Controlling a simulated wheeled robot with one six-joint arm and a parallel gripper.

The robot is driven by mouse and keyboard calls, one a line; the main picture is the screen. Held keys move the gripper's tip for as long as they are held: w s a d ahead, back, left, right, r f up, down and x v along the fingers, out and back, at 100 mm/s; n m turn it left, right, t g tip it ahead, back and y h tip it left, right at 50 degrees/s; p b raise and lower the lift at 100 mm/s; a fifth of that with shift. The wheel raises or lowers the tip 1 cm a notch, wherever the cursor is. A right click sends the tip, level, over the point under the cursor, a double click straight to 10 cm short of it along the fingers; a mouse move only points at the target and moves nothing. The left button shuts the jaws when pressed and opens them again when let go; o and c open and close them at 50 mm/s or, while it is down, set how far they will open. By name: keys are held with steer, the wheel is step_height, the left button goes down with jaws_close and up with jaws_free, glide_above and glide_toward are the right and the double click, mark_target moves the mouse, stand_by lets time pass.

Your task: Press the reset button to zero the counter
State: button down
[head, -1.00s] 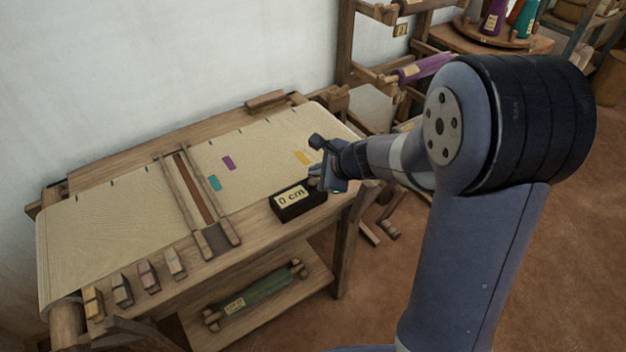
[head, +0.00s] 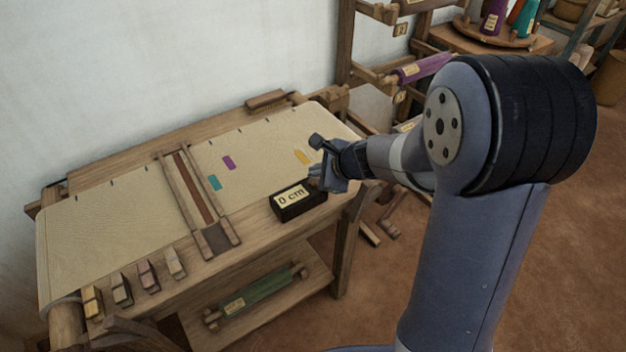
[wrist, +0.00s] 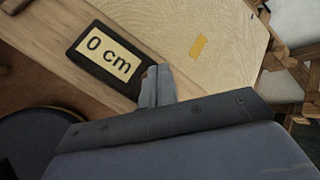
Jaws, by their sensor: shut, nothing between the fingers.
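The counter (head: 283,207) is a dark box on the front edge of the loom bench, with a pale display reading "0 cm". It also shows in the wrist view (wrist: 83,60), where the same reading is clear. My gripper (head: 316,182) is shut and empty at the right end of the counter. In the wrist view the closed fingers (wrist: 156,86) overlap the counter's right end. I cannot tell whether they touch it. The reset button is not visible; the fingers may hide it.
Cream cloth (head: 110,230) covers the loom bench, with purple, teal and yellow marks. Several small wooden blocks (head: 148,277) line the front left edge. A green roll (head: 262,287) lies on the lower shelf. A wooden rack (head: 357,60) stands behind at the right.

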mark_target(317, 185)
steer(key=shift+f+b, duration=0.3)
steer(key=shift+f, duration=0.05)
steer(key=shift+f+b, duration=0.55)
steer(key=shift+b, duration=0.05)
stand_by(0.6)
stand_by(0.4)
steer(key=shift+r+p, duration=0.9)
steer(key=shift+r, duration=0.1)
steer(key=shift+r+p, duration=2.15)
steer(key=shift+r, duration=0.35)
